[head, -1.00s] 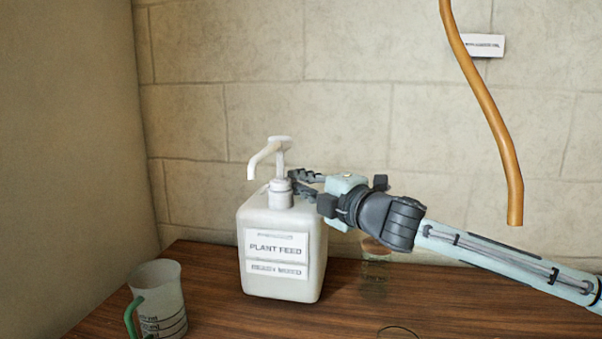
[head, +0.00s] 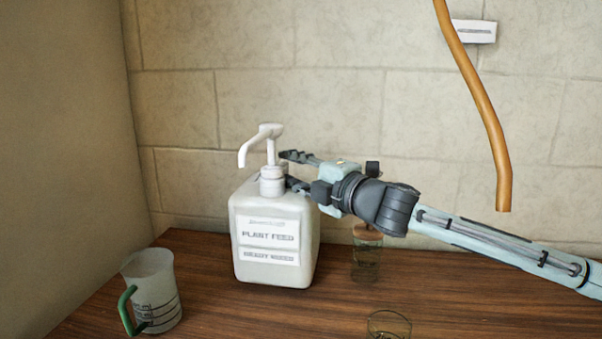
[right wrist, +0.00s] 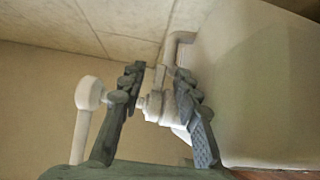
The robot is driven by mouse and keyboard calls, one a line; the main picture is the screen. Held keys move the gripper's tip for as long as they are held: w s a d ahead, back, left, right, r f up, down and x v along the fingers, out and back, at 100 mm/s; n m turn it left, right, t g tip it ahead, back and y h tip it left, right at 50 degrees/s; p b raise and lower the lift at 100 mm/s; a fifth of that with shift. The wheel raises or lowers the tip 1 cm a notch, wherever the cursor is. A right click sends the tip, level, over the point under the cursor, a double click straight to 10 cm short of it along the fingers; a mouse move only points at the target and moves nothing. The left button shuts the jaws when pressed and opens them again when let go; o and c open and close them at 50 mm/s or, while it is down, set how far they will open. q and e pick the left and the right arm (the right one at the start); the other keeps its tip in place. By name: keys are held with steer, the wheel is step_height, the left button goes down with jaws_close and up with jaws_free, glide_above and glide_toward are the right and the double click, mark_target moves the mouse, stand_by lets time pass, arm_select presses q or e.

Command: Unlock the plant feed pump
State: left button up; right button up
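The plant feed bottle (head: 275,215) is a white square container with a label, standing upright on the wooden counter. Its white pump (head: 270,130) is on top, with the spout pointing left and down. The pump collar (head: 272,183) is at the bottle's neck. My right gripper (head: 288,170) is open at the right of the neck, one finger above the other. In the right wrist view, the collar (right wrist: 155,105) shows between the two spread fingers, and the pump head (right wrist: 90,93) is at the left. I cannot tell whether a finger touches it. My left gripper is not in view.
A clear measuring jug (head: 155,290) with a green handle stands front left. A glass jar (head: 366,255) with a brownish lid stands behind my right arm. A round glass (head: 388,325) is at the front edge. An orange hose (head: 480,100) hangs at the right.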

steer(key=v, duration=1.1)
steer(key=shift+s+d, duration=0.25)
steer(key=shift+s, duration=0.05)
